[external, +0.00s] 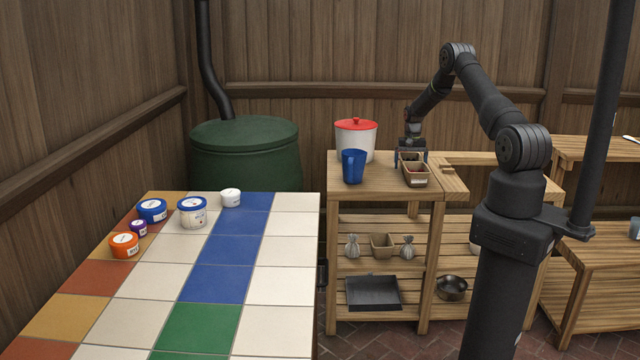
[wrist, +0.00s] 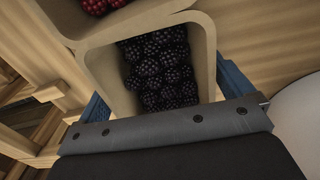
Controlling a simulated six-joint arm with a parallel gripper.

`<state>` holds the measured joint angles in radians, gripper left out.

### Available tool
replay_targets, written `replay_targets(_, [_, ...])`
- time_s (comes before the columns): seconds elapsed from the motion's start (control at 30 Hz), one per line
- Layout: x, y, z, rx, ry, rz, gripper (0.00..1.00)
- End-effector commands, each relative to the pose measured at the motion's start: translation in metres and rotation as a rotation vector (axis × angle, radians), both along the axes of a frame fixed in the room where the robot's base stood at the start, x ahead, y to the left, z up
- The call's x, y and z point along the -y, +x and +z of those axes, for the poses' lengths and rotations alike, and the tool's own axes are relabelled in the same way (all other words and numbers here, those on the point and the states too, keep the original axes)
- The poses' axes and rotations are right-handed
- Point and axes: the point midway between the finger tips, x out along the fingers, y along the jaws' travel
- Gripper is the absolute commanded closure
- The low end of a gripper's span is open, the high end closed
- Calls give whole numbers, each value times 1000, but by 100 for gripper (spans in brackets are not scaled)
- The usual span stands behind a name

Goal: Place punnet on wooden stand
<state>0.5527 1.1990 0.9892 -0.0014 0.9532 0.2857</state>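The punnet (external: 416,182) is a light brown two-part box at the front right of the wooden counter's top. In the wrist view the punnet (wrist: 205,55) shows blackberries in the near part and red berries in the far part. My gripper (external: 411,158) points down over its back end. In the wrist view one blue finger lies close along each side of the near part, and my gripper appears shut on it. I cannot tell whether the punnet's base touches the wood. No separate piece is clearly the wooden stand; the wooden counter (external: 350,193) has slatted shelves below.
A blue cup (external: 353,167) and a white pot with a red lid (external: 357,138) stand left of the punnet. A lower wooden ledge (external: 480,158) adjoins on the right. The tiled table (external: 280,260) at left holds several tubs. The counter's front left is clear.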

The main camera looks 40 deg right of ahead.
Motion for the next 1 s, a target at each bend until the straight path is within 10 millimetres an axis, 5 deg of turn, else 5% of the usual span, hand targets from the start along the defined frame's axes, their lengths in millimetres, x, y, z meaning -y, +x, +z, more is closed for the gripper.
replay_targets(0.23, [0,1,11,2,-1,0,3])
replay_targets(0.7, [0,0,104,3,-2,0,3])
replay_targets(1.0, [0,0,123,0,0,0,3])
